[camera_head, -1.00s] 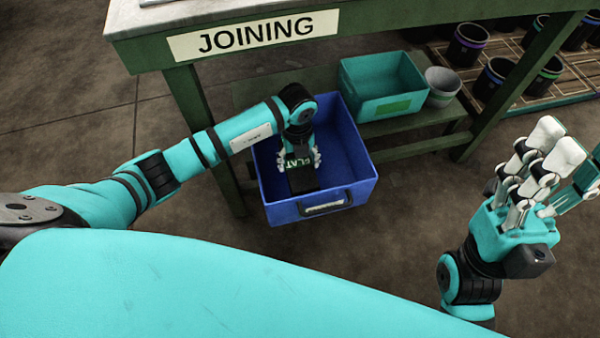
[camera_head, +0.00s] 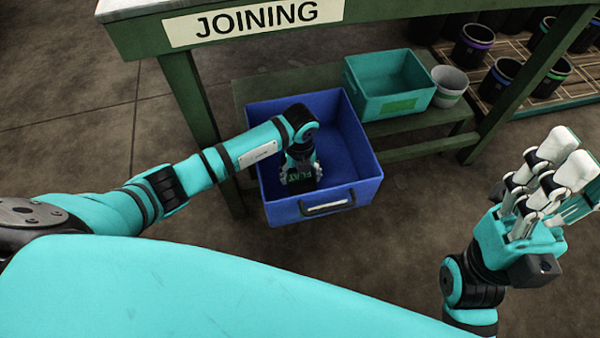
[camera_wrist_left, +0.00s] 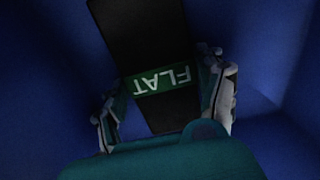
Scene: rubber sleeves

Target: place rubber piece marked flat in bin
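The rubber piece (camera_wrist_left: 135,40) is a black block with a green band lettered FLAT; it also shows in the head view (camera_head: 302,180). It is down inside the blue bin (camera_head: 283,212), tilted in the wrist view. My left gripper (camera_head: 301,174) reaches into the bin. Its fingers lie close along both sides of the piece at the green band, as the left wrist view (camera_wrist_left: 165,85) shows. Whether the piece touches the bin floor is hard to see. My right gripper (camera_head: 552,165) is open and empty at the right, its fingers extended.
The blue bin stands partly in front of a low green shelf under the JOINING table (camera_head: 125,45). A teal bin (camera_head: 392,107) and a grey pot (camera_head: 448,87) sit on the shelf. Black cups (camera_head: 473,47) stand on slatted racks at the back right.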

